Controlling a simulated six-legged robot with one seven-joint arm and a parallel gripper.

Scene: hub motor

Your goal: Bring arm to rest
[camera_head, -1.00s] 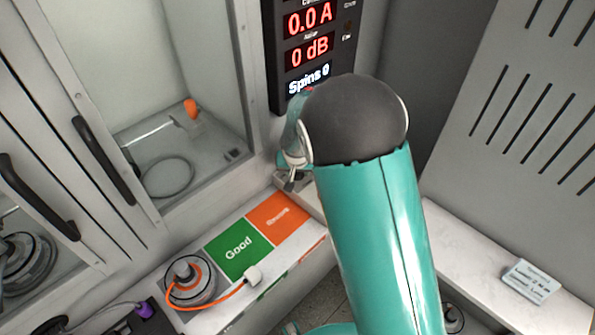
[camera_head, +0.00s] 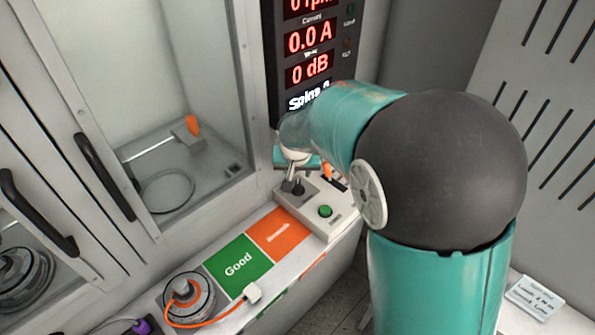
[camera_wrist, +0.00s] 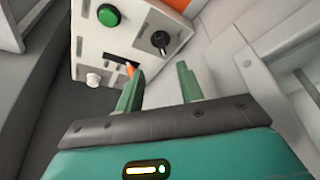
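My teal arm (camera_head: 440,270) fills the right of the head view, bent at its dark grey joint, with the forearm pointing away to the left. In the wrist view my gripper (camera_wrist: 158,82) has its two green fingers spread apart with nothing between them. The fingers are by the control box (camera_wrist: 125,45), which has a green button (camera_wrist: 109,15), a black knob and an orange lever (camera_wrist: 130,69). In the head view the gripper is mostly hidden behind the forearm, near that box (camera_head: 318,235).
A hub motor (camera_head: 190,300) with an orange cable sits beside the green Good pad (camera_head: 238,262) and the orange pad (camera_head: 278,237). A glass-fronted chamber (camera_head: 150,100) stands at the left. A display panel (camera_head: 312,50) hangs behind the arm. A small card (camera_head: 535,297) lies at right.

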